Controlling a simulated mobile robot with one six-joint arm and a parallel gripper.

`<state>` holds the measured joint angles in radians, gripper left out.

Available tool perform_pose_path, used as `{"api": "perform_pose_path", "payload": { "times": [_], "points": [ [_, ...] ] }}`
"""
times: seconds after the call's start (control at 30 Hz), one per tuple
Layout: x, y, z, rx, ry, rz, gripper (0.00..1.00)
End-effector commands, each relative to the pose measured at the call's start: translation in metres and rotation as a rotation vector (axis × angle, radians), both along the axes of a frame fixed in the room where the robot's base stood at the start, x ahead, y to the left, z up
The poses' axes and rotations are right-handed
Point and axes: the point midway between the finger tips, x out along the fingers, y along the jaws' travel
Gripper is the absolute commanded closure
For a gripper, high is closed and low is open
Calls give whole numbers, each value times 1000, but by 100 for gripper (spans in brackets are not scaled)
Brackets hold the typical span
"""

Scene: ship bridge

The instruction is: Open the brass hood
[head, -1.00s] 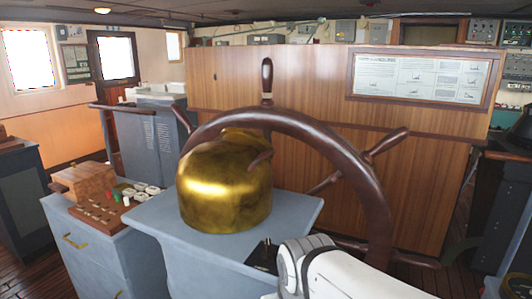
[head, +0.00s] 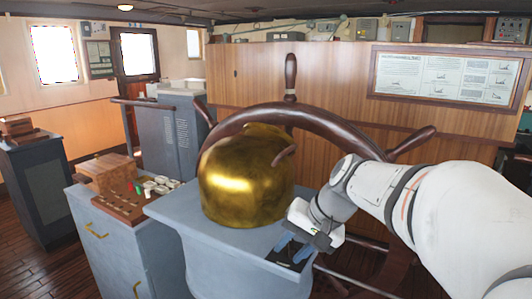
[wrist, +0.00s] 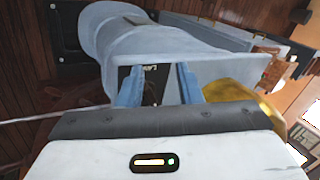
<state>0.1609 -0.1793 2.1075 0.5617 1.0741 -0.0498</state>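The brass hood (head: 240,185) is a shiny golden dome on top of a blue-grey pedestal (head: 180,218). In the wrist view, part of the hood (wrist: 243,115) shows at the right, partly hidden by my gripper's body. My gripper (head: 285,245) is low at the right front of the hood, apart from it, over the pedestal's edge. In the wrist view, the two blue fingers (wrist: 158,85) are spread with nothing held. A dark plate (wrist: 151,77) on the pedestal shows between them.
The wheel's rim and spokes rise close behind my arm and the hood. A grey cabinet (head: 120,240) with a wooden box (head: 105,172) and switches stands left of the pedestal. A wood-panelled partition (head: 330,75) is behind.

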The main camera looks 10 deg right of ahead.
Motion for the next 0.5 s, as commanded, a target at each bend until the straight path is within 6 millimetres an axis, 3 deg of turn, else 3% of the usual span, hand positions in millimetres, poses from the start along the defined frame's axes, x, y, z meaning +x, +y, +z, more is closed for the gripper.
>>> {"api": "perform_pose_path", "payload": {
  "times": [0.03, 0.2, 0.33, 0.5],
  "points": [
    [34, -7, 12, 106, -13, -51, 68],
    [128, -35, 68, 447, -120, -156, 68],
    [175, -67, 104, 634, -220, -192, 68],
    [202, -94, 130, 763, -304, -206, 68]
  ]
}}
